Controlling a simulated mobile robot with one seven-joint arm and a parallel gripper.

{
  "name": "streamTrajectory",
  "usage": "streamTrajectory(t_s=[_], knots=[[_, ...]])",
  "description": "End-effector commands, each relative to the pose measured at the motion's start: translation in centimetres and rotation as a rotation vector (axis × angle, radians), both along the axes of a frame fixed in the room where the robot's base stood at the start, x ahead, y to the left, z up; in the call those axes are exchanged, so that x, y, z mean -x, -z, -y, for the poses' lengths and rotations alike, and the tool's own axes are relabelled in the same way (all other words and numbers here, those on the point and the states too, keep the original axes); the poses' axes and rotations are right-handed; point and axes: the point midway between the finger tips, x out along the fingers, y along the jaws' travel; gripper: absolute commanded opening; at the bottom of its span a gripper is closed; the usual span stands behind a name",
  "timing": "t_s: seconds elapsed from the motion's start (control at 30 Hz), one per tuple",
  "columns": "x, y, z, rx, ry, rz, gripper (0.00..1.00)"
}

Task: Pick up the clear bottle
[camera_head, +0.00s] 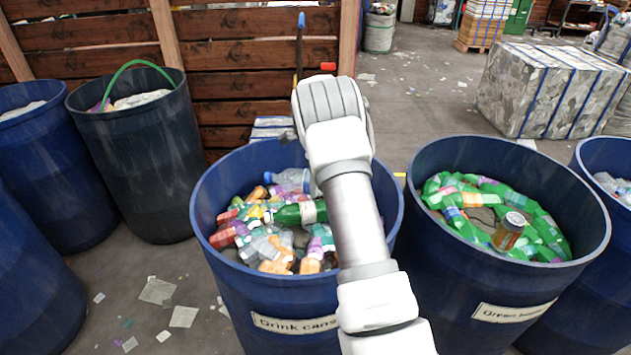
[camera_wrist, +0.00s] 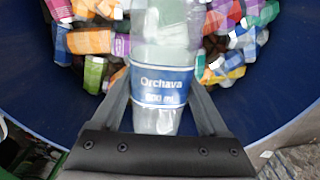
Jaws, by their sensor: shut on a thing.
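The clear bottle (camera_wrist: 156,121) has a blue label reading "Orchava" and fills the middle of the wrist view. My gripper (camera_wrist: 163,92) is shut on it, with one dark finger on each side. The bottle's far end runs out of the top of that view. In the head view my arm reaches over the blue barrel labelled "Drink cans" (camera_head: 262,322), and my gripper's fingers are hidden there. A clear bottle with some blue (camera_head: 288,181) shows beside my arm in that view; I cannot tell whether it is the held one.
The barrel holds mixed bottles, cans and cartons, including a green bottle (camera_head: 296,214). A second blue barrel (camera_head: 480,312) to the right holds green bottles and an amber jar (camera_head: 509,231). More barrels stand at left and far right. Paper scraps litter the floor.

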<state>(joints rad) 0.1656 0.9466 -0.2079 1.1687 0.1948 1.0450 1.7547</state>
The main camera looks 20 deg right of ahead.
Motion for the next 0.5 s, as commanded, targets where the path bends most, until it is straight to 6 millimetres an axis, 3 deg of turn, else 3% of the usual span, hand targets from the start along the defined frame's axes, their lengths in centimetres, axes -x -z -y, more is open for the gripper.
streamTrajectory(t_s=[0.5], knots=[[0.0,-4.1,0.0,0.000,0.000,0.000,0.25]])
